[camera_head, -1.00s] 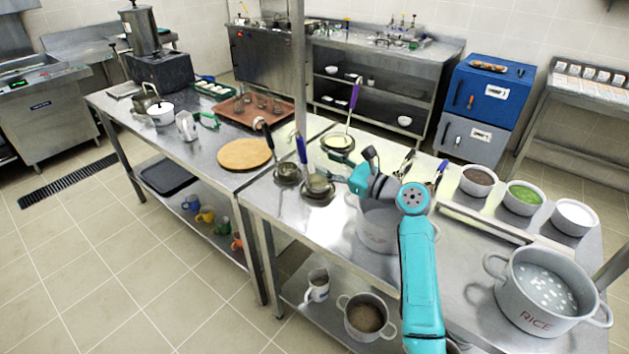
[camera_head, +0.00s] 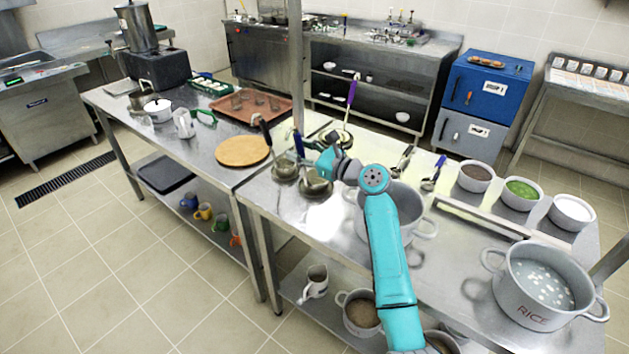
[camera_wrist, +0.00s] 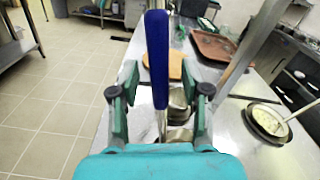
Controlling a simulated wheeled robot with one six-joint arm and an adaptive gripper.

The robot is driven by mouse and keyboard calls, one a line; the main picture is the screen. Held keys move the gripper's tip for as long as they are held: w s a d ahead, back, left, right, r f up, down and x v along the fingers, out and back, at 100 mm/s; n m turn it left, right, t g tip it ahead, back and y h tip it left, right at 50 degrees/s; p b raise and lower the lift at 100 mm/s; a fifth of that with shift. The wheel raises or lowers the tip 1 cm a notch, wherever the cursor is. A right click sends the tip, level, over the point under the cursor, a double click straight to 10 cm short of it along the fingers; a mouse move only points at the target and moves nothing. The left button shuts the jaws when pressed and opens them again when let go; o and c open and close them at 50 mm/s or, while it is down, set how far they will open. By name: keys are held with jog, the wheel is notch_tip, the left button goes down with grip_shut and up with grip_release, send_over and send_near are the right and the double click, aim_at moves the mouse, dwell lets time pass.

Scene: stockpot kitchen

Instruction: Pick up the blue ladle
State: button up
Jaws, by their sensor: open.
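The blue ladle has an upright blue handle (camera_head: 298,143) and a metal bowl (camera_head: 314,186) at the left end of the near steel table. In the wrist view its blue handle (camera_wrist: 157,50) stands upright between the two fingers, with its metal stem running down below. My gripper (camera_wrist: 158,82) is open, with a finger on each side of the handle and gaps showing on both sides. In the head view my gripper (camera_head: 308,150) is at the handle, and its fingers partly cover the stem.
A black-handled ladle (camera_head: 263,133) stands close on the left, and a purple-handled one (camera_head: 351,93) behind. Another blue-handled utensil (camera_head: 440,162) lies to the right. A large pot (camera_head: 425,226) stands under my arm. A round wooden board (camera_head: 243,151) is on the left table.

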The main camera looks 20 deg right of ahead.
grip_shut()
jog(key=shift+r, duration=0.1)
